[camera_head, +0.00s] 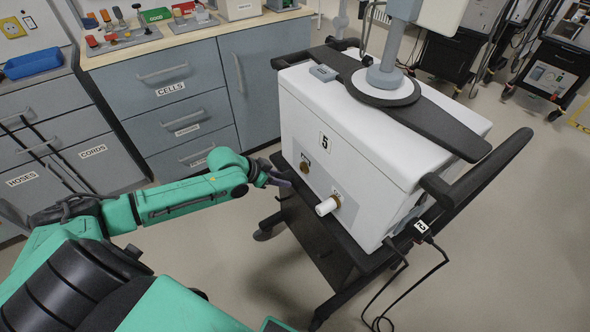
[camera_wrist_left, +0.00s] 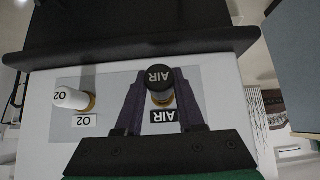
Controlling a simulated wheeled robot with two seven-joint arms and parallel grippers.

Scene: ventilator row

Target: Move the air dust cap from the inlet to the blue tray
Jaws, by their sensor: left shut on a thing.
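The black air dust cap (camera_wrist_left: 159,77), marked AIR, is between the fingers of my left gripper (camera_wrist_left: 161,86) in the left wrist view. The gripper is shut on it. In the head view my left gripper (camera_head: 278,179) is just left of the ventilator's front face, and the cap is mostly hidden by the fingers. The blue tray (camera_head: 33,64) is on the counter at the far left. My right gripper is not in view.
A white O2 cap (camera_head: 327,206) is on the other inlet, beside the air inlet. The ventilator (camera_head: 385,135) stands on a dark cart with a handle (camera_head: 485,168). Drawers (camera_head: 182,113) and a wooden counter with several tools lie behind my left arm. Floor between is clear.

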